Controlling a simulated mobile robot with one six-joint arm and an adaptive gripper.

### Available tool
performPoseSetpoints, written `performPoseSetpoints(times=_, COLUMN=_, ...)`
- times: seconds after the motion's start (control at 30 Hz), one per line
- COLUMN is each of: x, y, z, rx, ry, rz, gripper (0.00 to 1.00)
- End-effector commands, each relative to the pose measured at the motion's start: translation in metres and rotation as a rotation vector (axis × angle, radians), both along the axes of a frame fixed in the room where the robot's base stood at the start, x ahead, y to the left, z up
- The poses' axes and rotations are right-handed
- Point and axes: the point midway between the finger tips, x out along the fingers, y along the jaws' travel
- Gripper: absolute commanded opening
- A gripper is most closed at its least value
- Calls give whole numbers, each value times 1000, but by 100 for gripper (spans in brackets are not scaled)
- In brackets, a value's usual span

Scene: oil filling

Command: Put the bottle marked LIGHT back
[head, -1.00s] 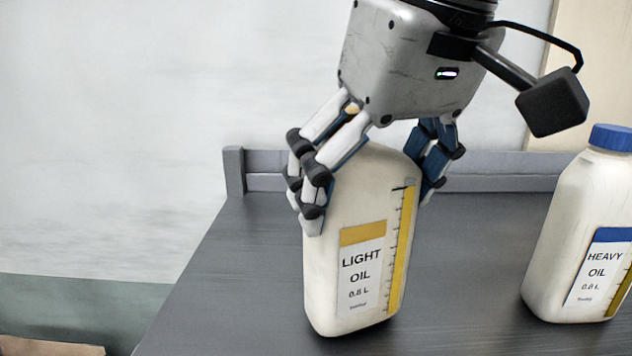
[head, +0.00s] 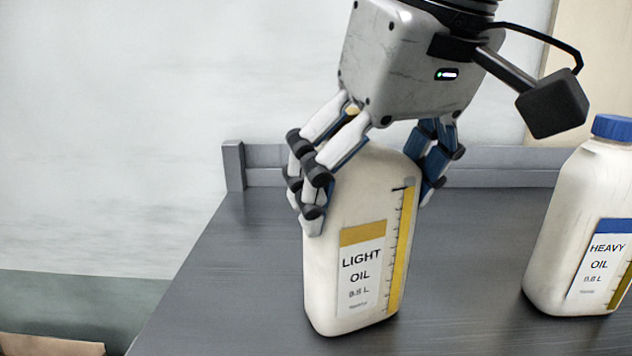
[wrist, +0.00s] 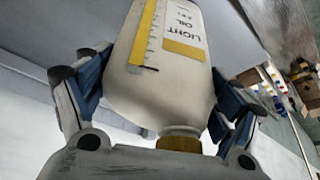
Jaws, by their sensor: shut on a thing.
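The bottle marked LIGHT (head: 350,240) is cream-white with a yellow-banded label and a yellow scale strip. It is near the left part of the dark table in the head view, close to upright with a slight tilt. My gripper (head: 370,180) is above it and shut on its upper body, fingers on both sides. In the wrist view the same bottle (wrist: 160,85) sits between the fingers of my gripper (wrist: 155,95), and its yellow cap (wrist: 180,142) shows close to the palm. I cannot tell for sure whether its base touches the table.
The bottle marked HEAVY (head: 580,230), with a blue cap, stands to the right on the dark table (head: 460,270). A low grey rail (head: 490,172) runs along the back edge. The table between the two bottles is clear. The table's left edge is close to the LIGHT bottle.

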Motion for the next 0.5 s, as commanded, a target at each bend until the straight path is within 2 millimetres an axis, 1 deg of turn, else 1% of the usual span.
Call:
performPoseSetpoints(times=0.1, x=0, y=0, z=-2, rx=2, ry=-4, rz=0, gripper=18)
performPoseSetpoints(times=0.13, x=0, y=0, z=-1, rx=1, ry=-4, rz=0, gripper=86)
performPoseSetpoints(times=0.33, x=0, y=0, z=-1, rx=1, ry=-2, rz=0, gripper=100)
performPoseSetpoints(times=0.5, x=0, y=0, z=-1, rx=0, ry=-1, rz=0, gripper=100)
